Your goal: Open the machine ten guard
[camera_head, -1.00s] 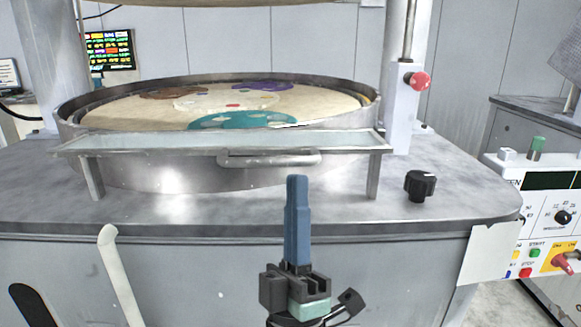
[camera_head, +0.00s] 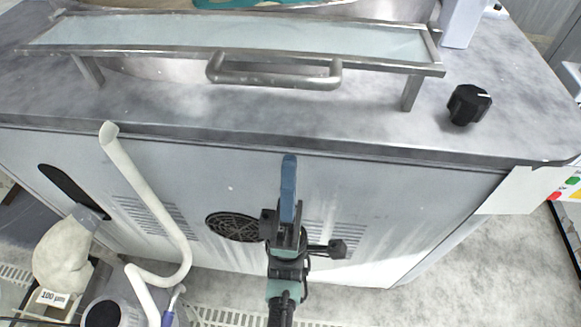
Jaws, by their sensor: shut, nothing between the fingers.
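The machine guard (camera_head: 385,42) is a long framed, pale see-through panel lying nearly flat on short metal legs at the front of the machine top. Its grey bar handle (camera_head: 275,80) faces me along the front edge. My gripper (camera_head: 289,158) has blue fingers and is shut with nothing in it. In the picture it is below the handle, in front of the machine's front panel, and apart from the handle. The platen behind the guard is mostly cut off at the top, with part of a teal piece (camera_head: 255,3) showing.
A black knob (camera_head: 468,104) stands on the machine top (camera_head: 500,75) right of the guard. A white bent pipe (camera_head: 150,200) rises at the left. A bag labelled 100 µm (camera_head: 62,258) and a dark-topped container (camera_head: 103,313) are at lower left. Floor at lower right looks clear.

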